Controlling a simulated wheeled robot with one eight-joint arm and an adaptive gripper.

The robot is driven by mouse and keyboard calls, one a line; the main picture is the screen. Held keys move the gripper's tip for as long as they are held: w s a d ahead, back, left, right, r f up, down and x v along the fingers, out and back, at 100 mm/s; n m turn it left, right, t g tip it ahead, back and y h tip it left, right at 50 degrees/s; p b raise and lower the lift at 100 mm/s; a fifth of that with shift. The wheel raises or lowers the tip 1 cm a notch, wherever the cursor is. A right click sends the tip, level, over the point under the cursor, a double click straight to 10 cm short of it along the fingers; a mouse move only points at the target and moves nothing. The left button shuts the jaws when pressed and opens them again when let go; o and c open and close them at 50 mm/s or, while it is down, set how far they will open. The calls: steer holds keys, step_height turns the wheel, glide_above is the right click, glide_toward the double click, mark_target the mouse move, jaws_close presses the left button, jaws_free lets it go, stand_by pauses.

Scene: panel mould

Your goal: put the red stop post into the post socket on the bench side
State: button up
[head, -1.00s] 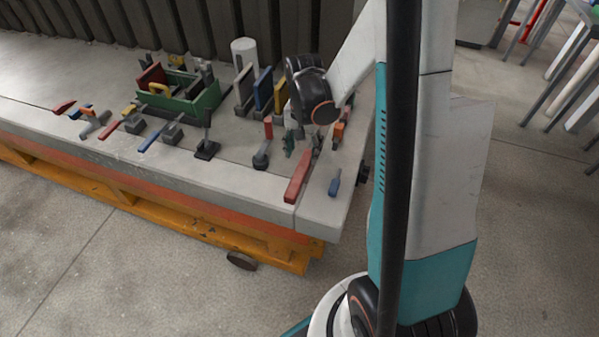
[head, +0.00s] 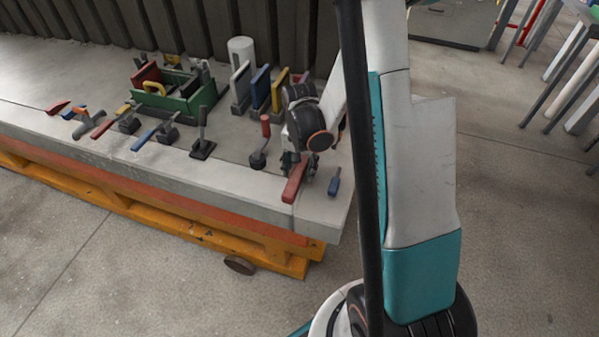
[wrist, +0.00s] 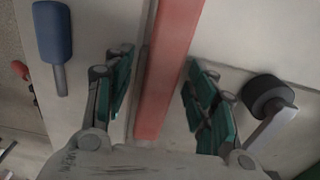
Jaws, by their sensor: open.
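A long red bar (head: 294,182), which looks like the stop post, lies on the bench at its near right corner. In the wrist view the red bar (wrist: 168,70) runs between the fingers of my gripper (wrist: 158,60). The fingers are open, one on each side of the bar, with gaps left. In the head view my gripper (head: 291,161) is low over the bar's far end, partly hidden by my wrist. I cannot make out the socket on the bench side; my arm covers part of that side in the head view.
A blue-handled tool (head: 335,181) lies right of the bar. A red-handled clamp (head: 260,150) stands to its left; its dark knob (wrist: 268,93) shows in the wrist view. Upright plates (head: 261,87) and a green toolbox (head: 192,98) stand behind.

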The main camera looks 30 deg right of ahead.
jaws_close()
steer(key=shift+r, duration=0.1)
